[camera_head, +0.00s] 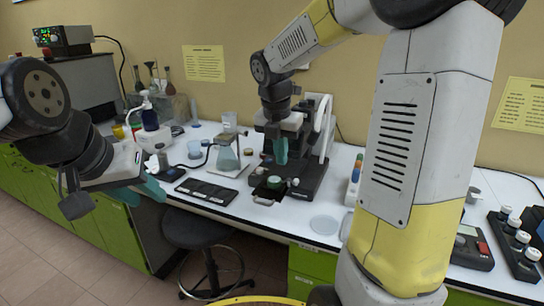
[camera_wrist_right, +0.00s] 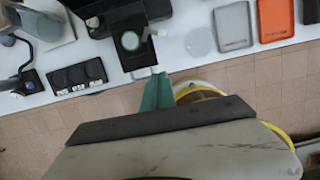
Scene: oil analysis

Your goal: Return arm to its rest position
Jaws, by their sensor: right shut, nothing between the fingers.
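My right arm reaches in from the right in the head view. My right gripper (camera_head: 280,150), with teal fingers, points down in front of a black and white instrument (camera_head: 300,170) on the white bench. Its fingers are shut with nothing between them. In the right wrist view the teal fingers (camera_wrist_right: 157,92) lie together near the bench's front edge, apart from a round greenish dish (camera_wrist_right: 130,40) on the instrument's black base. My left gripper (camera_head: 148,190) hangs at the left, in front of the bench edge; the gap between its teal fingers is not clear.
A flask (camera_head: 227,158) and a black tray (camera_head: 206,192) stand left of the instrument. A round clear dish (camera_head: 324,225) lies to its right. Small bottles in a rack (camera_head: 517,240) stand far right. A stool (camera_head: 192,230) is below the bench front.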

